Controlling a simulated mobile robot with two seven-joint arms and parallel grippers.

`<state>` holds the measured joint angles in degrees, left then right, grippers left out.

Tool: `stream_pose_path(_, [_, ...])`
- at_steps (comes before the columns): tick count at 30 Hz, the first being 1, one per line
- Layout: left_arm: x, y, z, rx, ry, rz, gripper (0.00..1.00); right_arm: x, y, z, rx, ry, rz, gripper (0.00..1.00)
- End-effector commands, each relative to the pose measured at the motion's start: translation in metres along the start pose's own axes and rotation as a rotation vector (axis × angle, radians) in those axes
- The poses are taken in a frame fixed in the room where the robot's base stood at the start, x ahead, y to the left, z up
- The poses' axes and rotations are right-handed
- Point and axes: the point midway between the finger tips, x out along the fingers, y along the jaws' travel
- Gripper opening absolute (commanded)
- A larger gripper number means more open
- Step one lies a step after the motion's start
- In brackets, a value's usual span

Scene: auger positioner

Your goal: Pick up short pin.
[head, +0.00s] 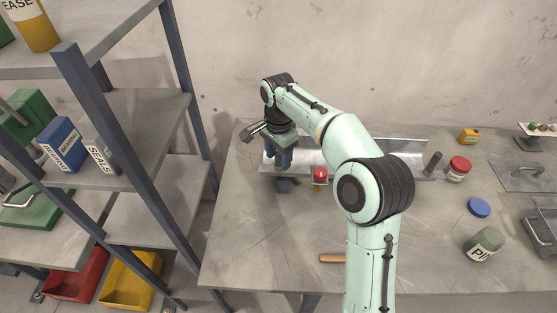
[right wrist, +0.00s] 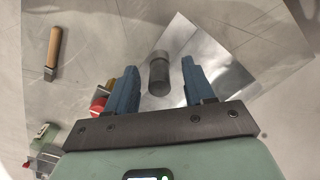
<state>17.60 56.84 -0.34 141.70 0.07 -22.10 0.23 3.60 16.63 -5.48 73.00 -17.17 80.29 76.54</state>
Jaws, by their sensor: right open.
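A short dark grey cylinder, which looks like the short pin (right wrist: 159,76), shows in the right wrist view between and just beyond my two blue fingers. It has a paler band at its far end. My right gripper (head: 284,160) points down over the left end of the metal channel in the head view. Its fingers (right wrist: 156,88) are apart, with a gap on both sides of the cylinder. In the head view the gripper largely hides the spot below it. My left gripper is in neither view.
A red knob (head: 320,175) stands just right of my right gripper. The shiny channel (head: 402,157) runs along the table behind my arm. Another dark cylinder (head: 432,163) stands at its right end. A wooden handle (head: 332,258) lies near the front. Shelving (head: 178,85) stands left.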

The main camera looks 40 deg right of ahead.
Motion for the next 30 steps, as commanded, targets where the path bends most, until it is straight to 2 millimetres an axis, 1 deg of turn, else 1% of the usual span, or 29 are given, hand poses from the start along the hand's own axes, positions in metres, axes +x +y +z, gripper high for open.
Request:
stream_pose_path(2, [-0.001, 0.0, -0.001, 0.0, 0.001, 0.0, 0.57, -0.001, 0.0, 0.0, 0.0, 0.0, -0.001, 0.53])
stream_pose_path(5, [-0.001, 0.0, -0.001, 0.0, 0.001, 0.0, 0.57, -0.001, 0.0, 0.0, 0.0, 0.0, 0.0, 0.24])
stream_pose_path(6, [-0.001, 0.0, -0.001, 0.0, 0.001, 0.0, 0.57, -0.001, 0.0, 0.0, 0.0, 0.0, 0.0, 0.11])
stream_pose_path(7, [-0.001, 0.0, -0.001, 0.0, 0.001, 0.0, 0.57, -0.001, 0.0, 0.0, 0.0, 0.0, 0.0, 0.01])
stream_pose_path(17, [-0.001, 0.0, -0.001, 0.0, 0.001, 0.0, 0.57, -0.002, 0.0, 0.0, 0.0, 0.0, -0.001, 0.0])
stream_pose_path(22, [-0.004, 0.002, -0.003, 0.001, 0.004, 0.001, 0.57, -0.012, -0.001, 0.0, 0.0, 0.001, -0.003, 0.0])
stream_pose_path(26, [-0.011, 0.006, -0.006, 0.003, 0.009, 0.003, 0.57, -0.032, -0.002, 0.0, 0.0, 0.001, -0.006, 0.0])
stream_pose_path(29, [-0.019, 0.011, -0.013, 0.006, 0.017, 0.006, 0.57, -0.057, -0.003, 0.0, 0.001, 0.002, -0.009, 0.0])
stream_pose_path(30, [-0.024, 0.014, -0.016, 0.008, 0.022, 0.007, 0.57, -0.069, -0.003, 0.0, 0.0, 0.002, -0.009, 0.0])
